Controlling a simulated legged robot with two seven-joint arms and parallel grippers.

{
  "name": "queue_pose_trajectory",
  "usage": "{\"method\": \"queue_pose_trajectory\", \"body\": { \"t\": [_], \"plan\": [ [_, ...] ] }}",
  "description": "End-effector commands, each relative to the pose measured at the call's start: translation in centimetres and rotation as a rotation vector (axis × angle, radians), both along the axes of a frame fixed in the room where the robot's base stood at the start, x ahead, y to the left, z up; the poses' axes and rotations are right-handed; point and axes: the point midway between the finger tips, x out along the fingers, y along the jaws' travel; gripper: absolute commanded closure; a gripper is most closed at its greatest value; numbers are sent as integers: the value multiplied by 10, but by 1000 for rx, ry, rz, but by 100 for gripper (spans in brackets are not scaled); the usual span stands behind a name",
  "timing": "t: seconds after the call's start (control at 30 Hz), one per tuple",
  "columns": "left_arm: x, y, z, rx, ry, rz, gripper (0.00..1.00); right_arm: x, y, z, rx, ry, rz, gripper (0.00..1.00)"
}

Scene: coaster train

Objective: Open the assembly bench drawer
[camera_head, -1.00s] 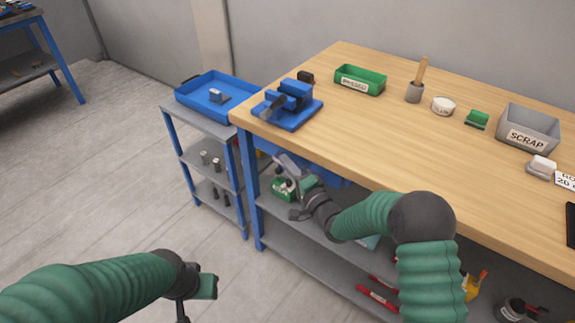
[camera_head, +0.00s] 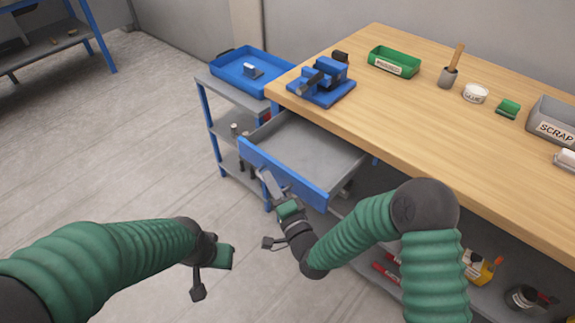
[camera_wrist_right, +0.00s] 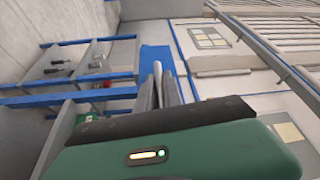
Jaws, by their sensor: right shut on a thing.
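The assembly bench drawer (camera_head: 315,150) has a grey tray and a blue front (camera_head: 295,180). In the head view it stands pulled out from under the wooden bench top (camera_head: 440,120), and the visible part of the tray looks empty. My right gripper (camera_head: 265,180) is at the outer face of the blue front, shut on the drawer's handle, which the fingers mostly hide. In the right wrist view the fingers (camera_wrist_right: 160,90) close together against the blue drawer front (camera_wrist_right: 155,62).
A blue vise (camera_head: 322,82) sits on the bench corner. A grey shelf cart (camera_head: 240,92) with a blue tray (camera_head: 250,70) stands left of the drawer. Tools lie on the shelf below the bench (camera_head: 460,270). The floor at left is open.

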Motion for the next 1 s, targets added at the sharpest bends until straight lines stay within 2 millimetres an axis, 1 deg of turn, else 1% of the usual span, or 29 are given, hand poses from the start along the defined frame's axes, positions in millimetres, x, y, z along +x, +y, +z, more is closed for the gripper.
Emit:
{"method": "queue_pose_trajectory", "body": {
  "t": [0.03, 0.2, 0.4, 0.67, 0.7, 0.83, 1.0],
  "plan": [
    [0, 0, 0, 0, 0, 0, 64, -9, 4, -6, -5, 14, 1, 100],
    [0, 0, 0, 0, 0, 1, 64, -24, 16, -6, -5, 12, 0, 100],
    [0, 0, 0, 0, 0, 0, 64, -29, 19, -6, -7, 11, -3, 100],
    [0, 0, 0, 0, 0, 0, 64, -29, 19, -6, -6, 12, -3, 100],
    [0, 0, 0, 0, 0, 0, 64, -29, 19, -6, -6, 12, -3, 85],
    [0, 0, 0, 0, 0, 0, 64, -28, 19, -5, -4, 9, -3, 68],
    [0, 0, 0, 0, 0, 0, 64, -29, 19, -3, -3, 5, -3, 68]
  ]
}}
